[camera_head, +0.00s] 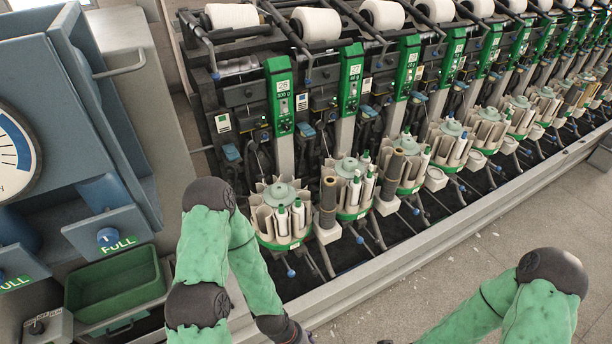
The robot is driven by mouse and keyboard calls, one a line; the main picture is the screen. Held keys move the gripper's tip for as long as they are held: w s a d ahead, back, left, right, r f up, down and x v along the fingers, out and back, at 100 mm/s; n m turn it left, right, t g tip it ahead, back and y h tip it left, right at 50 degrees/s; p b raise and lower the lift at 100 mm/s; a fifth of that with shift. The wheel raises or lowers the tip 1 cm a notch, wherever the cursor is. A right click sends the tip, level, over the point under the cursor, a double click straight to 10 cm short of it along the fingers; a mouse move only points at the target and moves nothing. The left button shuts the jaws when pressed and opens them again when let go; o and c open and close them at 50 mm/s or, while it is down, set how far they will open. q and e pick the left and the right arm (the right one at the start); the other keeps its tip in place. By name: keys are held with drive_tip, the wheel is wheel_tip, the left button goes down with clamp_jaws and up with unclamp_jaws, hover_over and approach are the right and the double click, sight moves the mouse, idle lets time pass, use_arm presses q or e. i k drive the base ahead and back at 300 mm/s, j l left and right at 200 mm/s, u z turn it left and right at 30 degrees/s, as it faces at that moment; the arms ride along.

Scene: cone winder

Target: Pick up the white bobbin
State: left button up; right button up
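Slim white bobbins with green tips stand upright in the round magazines of the winder. A pair, one white bobbin (282,222) and another white bobbin (298,216), is in the nearest magazine (262,218). More, such as a white bobbin (354,191), stand in the magazines farther right. Which one is meant cannot be told. My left arm reaches down in front of the nearest magazine, its dark wrist end at the bottom edge; its fingers cannot be made out. My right arm enters at the lower right, and its gripper is out of the frame.
A grey machine rail (365,282) runs along the front of the winder, with open floor (470,245) beyond it. Brown tubes (328,195) stand between magazines. White yarn cones (317,23) lie on top.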

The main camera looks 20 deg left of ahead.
sight(297, 208)
drive_tip(key=i+l+u, duration=0.2)
drive_tip(key=u, duration=0.3)
drive_tip(key=i+l+u, duration=0.3)
drive_tip(key=u, duration=0.2)
drive_tip(key=z, duration=0.25)
drive_tip(key=j, duration=0.1)
